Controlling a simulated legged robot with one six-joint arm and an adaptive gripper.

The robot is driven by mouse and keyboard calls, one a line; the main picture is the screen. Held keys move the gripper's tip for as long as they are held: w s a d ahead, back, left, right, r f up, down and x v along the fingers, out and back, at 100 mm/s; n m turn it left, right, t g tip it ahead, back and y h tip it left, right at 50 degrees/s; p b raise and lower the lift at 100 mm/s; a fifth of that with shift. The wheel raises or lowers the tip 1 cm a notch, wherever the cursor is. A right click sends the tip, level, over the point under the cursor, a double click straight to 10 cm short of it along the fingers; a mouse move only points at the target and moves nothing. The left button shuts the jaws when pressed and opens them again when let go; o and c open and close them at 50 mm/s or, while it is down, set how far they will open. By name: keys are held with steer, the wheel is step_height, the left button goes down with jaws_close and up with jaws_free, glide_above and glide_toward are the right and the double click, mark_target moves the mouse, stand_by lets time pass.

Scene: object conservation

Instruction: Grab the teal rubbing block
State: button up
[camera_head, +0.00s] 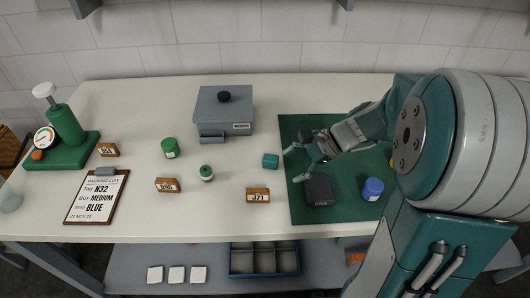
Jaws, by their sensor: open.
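A small teal block (271,161) sits on the white table, just left of the dark green mat (307,210). My gripper (296,166) is open and empty, over the left part of the mat. Its fingers point left toward the teal block, a short gap to the right of it. A dark grey block (319,190) lies on the mat just below my gripper.
A blue-capped jar (372,189) stands on the mat. A grey lidded box (225,110) stands behind the teal block, and a wooden tag block (258,195) in front of it. Two green-capped jars (170,148) (206,173) and a clipboard (97,196) are further left.

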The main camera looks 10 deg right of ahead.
mark_target(274, 158)
steer(key=w+d+f+m+t+y, duration=0.1)
steer(key=w+d+m, duration=0.1)
steer(key=w+d+f+m+t+y, duration=0.1)
steer(key=w+d+f+m, duration=0.1)
steer(key=w+d+f+m+t+y, duration=0.1)
steer(key=w+d+f+m, duration=0.1)
steer(key=m, duration=0.1)
steer(key=shift+d, duration=0.15)
steer(key=shift+w+f, duration=0.1)
steer(key=shift+f, duration=0.05)
steer(key=x, duration=0.5)
steer(key=shift+w, duration=0.1)
steer(key=shift+t, duration=0.3)
steer(key=x, duration=0.4)
steer(key=shift+w, duration=0.35)
steer(key=shift+x, duration=0.75)
jaws_close()
